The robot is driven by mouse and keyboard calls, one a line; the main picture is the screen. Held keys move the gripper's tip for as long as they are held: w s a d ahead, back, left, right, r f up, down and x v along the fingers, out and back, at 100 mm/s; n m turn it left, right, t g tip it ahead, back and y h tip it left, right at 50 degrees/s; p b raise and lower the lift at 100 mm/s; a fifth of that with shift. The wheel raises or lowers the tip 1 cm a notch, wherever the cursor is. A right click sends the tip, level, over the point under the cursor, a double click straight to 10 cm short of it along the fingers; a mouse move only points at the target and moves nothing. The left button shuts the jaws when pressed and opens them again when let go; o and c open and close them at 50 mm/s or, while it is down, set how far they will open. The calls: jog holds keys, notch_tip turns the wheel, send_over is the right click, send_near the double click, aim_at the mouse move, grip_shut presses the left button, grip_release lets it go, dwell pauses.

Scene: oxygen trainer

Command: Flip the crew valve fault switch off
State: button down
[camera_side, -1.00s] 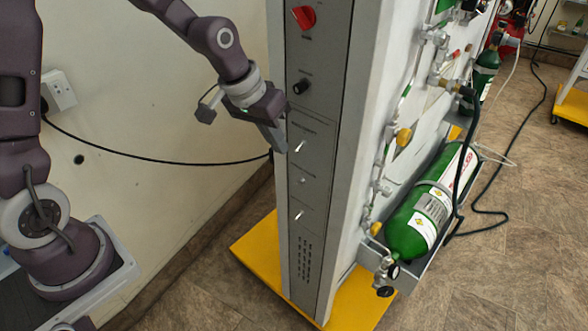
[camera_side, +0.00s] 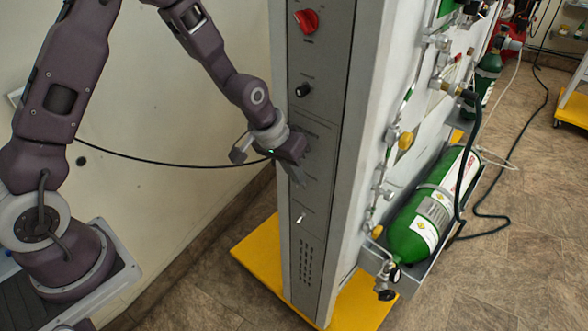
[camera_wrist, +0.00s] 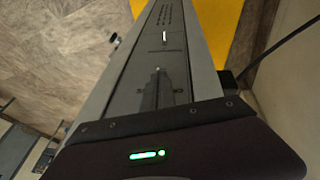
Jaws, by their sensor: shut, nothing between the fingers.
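The grey control panel (camera_side: 312,260) is on the narrow face of a tall trainer cabinet. Its lower toggle switch (camera_side: 300,218) is a small light lever, which also shows in the wrist view (camera_wrist: 165,37). The upper toggle is hidden behind my gripper in the side view. The labels are too small to read, so I cannot tell which toggle is the crew valve fault switch. My gripper (camera_side: 299,181) is shut and empty, its fingertips close to the panel above the lower toggle. Contact cannot be made out. The fingers (camera_wrist: 158,82) also lie over the panel in the wrist view.
A red knob (camera_side: 306,20) and a black knob (camera_side: 302,90) sit higher on the panel. A yellow base (camera_side: 258,250) juts out below. A black cable (camera_side: 160,161) runs along the wall.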

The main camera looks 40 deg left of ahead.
jog(key=shift+s+f+t, duration=0.15)
jog(key=shift+s+t, duration=0.2)
jog(key=shift+t, duration=0.45)
jog(key=shift+s+f, duration=0.85)
jog(key=shift+f, duration=0.15)
dwell(0.5)
jog(key=shift+w+r, duration=0.35)
jog(key=shift+w, duration=0.4)
